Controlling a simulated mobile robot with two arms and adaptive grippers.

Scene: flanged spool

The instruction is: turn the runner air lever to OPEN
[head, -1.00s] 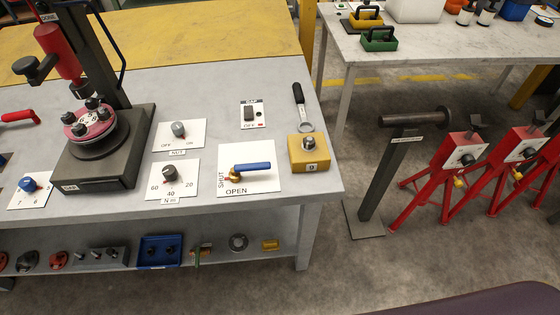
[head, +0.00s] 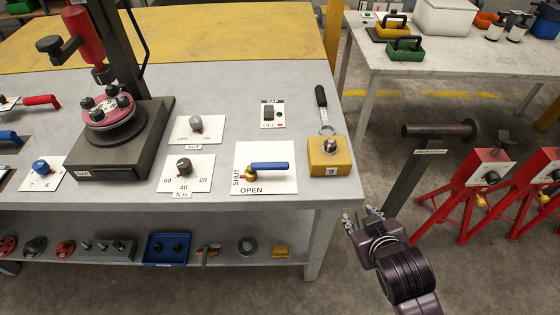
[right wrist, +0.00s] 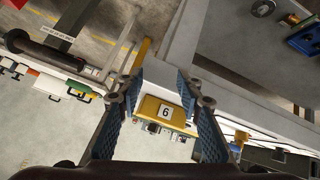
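The runner air lever (head: 268,165) has a blue handle on a brass valve, mounted on a white plate (head: 282,186) marked SHUT on the left side and OPEN along the bottom. The handle points right from its brass pivot, level with the plate's bottom edge. My right gripper (head: 362,216) is off the table's front right corner, to the right of and below the lever, apart from it. In the right wrist view its two fingers (right wrist: 160,100) are spread with nothing gripped. I cannot make out the lever clearly there. My left gripper is not in view.
A yellow block (head: 329,158) marked 9 stands right of the lever at the table's edge; it also shows beyond the fingers in the right wrist view (right wrist: 165,112). A dark post stand (head: 410,170) and red stands (head: 483,185) are to the right. Knob plates lie left of the lever.

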